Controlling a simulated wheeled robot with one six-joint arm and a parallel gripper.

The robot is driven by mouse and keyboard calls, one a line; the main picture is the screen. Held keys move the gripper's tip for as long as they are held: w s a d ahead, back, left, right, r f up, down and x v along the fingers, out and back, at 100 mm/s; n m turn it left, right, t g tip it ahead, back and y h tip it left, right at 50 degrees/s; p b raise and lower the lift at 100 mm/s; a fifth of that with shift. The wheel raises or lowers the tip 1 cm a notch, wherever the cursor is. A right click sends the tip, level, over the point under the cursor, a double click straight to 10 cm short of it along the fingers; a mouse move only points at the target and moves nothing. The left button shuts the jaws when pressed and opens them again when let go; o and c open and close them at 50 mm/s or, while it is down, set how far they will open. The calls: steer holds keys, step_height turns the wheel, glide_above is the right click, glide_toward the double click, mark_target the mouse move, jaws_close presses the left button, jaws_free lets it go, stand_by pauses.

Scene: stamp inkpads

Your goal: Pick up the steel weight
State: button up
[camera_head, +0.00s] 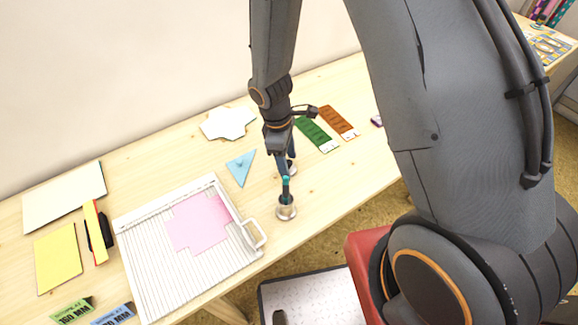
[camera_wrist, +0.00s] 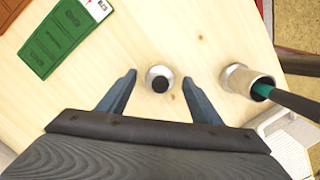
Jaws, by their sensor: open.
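The steel weight (camera_wrist: 159,72) is a small round silvery piece with a dark knob in the wrist view. It stands on the wooden table, and the open fingertips of my gripper (camera_wrist: 158,80) are to either side of it in the picture. I see no contact, and their height above the table is hard to tell. In the head view my gripper (camera_head: 286,165) points down over the table, and a bit of the weight (camera_head: 292,172) shows behind the fingers.
A steel cup (camera_head: 286,211) with a teal-handled tool (camera_head: 286,185) stands close by. A paper trimmer (camera_head: 140,240) with pink card lies to the left. A blue triangle (camera_head: 241,167), a green strip (camera_head: 317,134) and a brown strip (camera_head: 339,122) lie around.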

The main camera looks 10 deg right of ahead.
steer(key=shift+f, duration=0.4)
steer(key=c, duration=1.3)
steer(key=shift+r, duration=0.15)
steer(key=shift+c, duration=0.2)
